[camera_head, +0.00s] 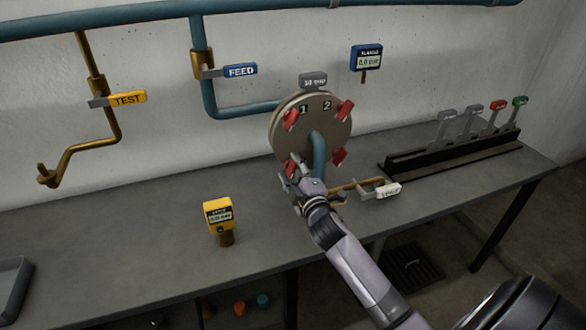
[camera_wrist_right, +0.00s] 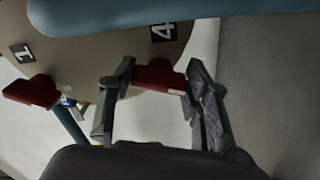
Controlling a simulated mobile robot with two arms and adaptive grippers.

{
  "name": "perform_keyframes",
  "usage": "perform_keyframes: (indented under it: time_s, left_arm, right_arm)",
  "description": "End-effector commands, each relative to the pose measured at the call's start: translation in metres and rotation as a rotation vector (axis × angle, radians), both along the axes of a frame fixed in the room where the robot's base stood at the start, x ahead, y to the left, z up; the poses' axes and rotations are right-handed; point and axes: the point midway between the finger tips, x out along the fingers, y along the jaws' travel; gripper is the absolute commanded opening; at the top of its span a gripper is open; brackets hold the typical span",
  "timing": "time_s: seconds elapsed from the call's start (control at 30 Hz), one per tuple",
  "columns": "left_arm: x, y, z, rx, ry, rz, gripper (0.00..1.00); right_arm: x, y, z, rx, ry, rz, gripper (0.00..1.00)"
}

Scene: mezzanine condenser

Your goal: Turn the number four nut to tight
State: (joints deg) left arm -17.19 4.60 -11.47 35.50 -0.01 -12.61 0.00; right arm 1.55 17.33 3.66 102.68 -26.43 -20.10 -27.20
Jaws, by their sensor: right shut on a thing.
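A round brown flange plate (camera_head: 284,140) faces me with red winged nuts around its rim and a blue pipe at its centre. The labels 1 and 2 show on its upper half. My right gripper (camera_head: 297,178) is at the lower-left nut (camera_head: 290,167). In the right wrist view this red nut (camera_wrist_right: 158,76) sits between the two fingers, beside the label 4 (camera_wrist_right: 164,32), and my fingers are shut on it. Another red nut (camera_wrist_right: 32,91) lies near the label 1 (camera_wrist_right: 21,52). My left gripper is out of view.
A grey bench (camera_head: 140,255) carries a yellow gauge (camera_head: 218,213) and, at right, a dark rack (camera_head: 440,156) with several tagged levers. A brass pipe with a white tag (camera_head: 388,190) is close right of my gripper. FEED (camera_head: 240,70) and TEST (camera_head: 127,98) valves are on the wall pipes.

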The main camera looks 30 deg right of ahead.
Motion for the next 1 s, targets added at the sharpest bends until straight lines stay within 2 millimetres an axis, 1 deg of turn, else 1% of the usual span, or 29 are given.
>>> perform_keyframes:
  time_s: [0.1,0.33,0.9,0.93,1.0]
  left_arm:
    - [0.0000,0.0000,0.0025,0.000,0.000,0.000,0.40]
    - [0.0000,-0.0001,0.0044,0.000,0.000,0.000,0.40]
    - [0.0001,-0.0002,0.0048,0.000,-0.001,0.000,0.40]
    - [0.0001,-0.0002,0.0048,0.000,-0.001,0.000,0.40]
    - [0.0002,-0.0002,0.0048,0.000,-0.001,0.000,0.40]
  right_arm:
    - [-0.0002,-0.0005,-0.0004,0.069,-0.014,-0.002,0.17]
    - [-0.0002,-0.0005,-0.0008,0.151,-0.034,-0.002,0.17]
    - [-0.0002,-0.0004,-0.0015,0.183,-0.041,-0.002,0.17]
    - [-0.0002,-0.0003,-0.0016,0.183,-0.041,-0.002,0.45]
    - [-0.0002,-0.0003,-0.0016,0.182,-0.041,-0.002,0.50]
